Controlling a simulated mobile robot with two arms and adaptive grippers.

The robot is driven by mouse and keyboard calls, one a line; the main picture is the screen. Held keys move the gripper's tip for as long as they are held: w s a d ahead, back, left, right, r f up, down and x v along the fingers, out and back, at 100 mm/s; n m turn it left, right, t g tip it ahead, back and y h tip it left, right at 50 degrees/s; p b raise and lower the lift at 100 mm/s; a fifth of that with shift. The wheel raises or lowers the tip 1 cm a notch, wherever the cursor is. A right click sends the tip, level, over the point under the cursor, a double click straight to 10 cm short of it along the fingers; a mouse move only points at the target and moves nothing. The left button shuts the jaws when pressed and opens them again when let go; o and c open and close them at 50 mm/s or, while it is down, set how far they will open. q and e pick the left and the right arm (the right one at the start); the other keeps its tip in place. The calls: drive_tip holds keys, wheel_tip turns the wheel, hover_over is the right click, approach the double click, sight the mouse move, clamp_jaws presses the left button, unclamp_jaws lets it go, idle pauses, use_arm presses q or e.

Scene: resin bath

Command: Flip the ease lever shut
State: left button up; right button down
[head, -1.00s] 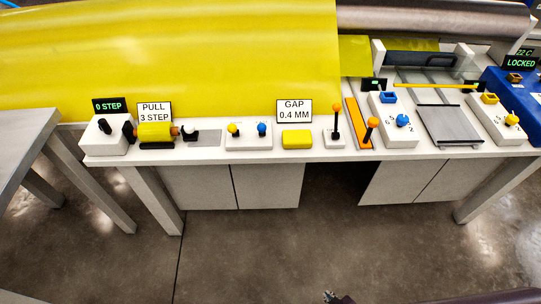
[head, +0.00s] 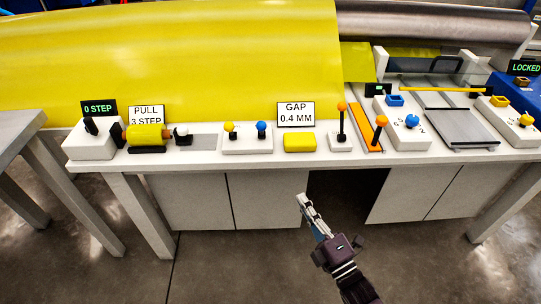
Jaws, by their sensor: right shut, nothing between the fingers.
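No label in the head view names the ease lever, so I cannot tell which lever it is. An upright lever with an orange knob (head: 342,120) stands on a small white base on the bench. Beside it to the right, a second orange-knobbed lever (head: 378,131) leans on an orange strip. A black lever (head: 91,126) stands on the white box under the 0 STEP display. My right gripper (head: 302,200) is shut and empty, in front of the bench and below its front edge, touching nothing that I can see. My left gripper is out of view.
The white bench (head: 285,158) carries a yellow roller (head: 147,138), a box with yellow and blue knobs (head: 247,141), a yellow block (head: 300,142) and a GAP 0.4 MM sign (head: 296,114). A yellow sheet (head: 180,60) rises behind. A grey table (head: 25,130) stands left.

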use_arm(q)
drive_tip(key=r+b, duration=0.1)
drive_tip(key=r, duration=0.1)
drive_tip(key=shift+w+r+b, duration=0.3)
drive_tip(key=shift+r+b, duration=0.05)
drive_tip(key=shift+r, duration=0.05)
use_arm(e)
wheel_tip(320, 180, up, 9)
drive_tip(key=s+a+n+t+y, duration=0.1)
drive_tip(key=s+a+n+y, duration=0.1)
drive_tip(key=n+y, duration=0.2)
drive_tip(key=shift+s+n+t, duration=0.3)
drive_tip(key=shift+n, duration=0.2)
drive_tip(key=shift+w+a, duration=0.1)
drive_tip(key=shift+a, duration=0.05)
approach(262, 129)
drive_tip(key=w+f+x, duration=0.1)
drive_tip(key=x, duration=0.5)
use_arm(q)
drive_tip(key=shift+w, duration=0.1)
use_arm(e)
drive_tip(key=shift+r, duration=0.3)
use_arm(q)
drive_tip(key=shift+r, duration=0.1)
use_arm(e)
drive_tip(key=shift+w+h, duration=0.1)
drive_tip(key=shift+h, duration=0.2)
